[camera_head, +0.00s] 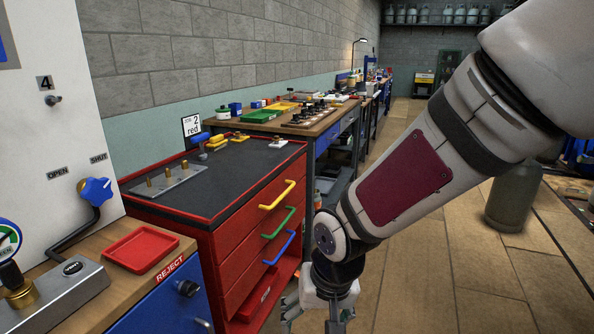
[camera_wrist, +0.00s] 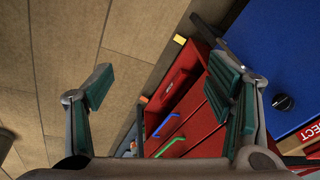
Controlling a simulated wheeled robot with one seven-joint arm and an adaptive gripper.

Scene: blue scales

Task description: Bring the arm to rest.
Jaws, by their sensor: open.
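My gripper (camera_wrist: 160,88) is open and empty in the wrist view, its two green-padded fingers wide apart. Between and beyond the fingers are the floor and the red drawer cabinet (camera_wrist: 195,125). In the head view my arm reaches down from the upper right, and my gripper (camera_head: 318,312) hangs low at the bottom edge, in front of the red cabinet (camera_head: 238,232). Its fingertips are partly cut off there. The gripper appears apart from the cabinet; the exact gap is hard to tell.
The cabinet has yellow (camera_head: 277,196), green (camera_head: 279,223) and blue (camera_head: 279,248) handles. A red reject tray (camera_head: 142,250) lies on the bench at left, near a blue valve knob (camera_head: 97,191). A grey cylinder (camera_head: 512,197) stands at right. Floor (camera_head: 430,275) is clear between.

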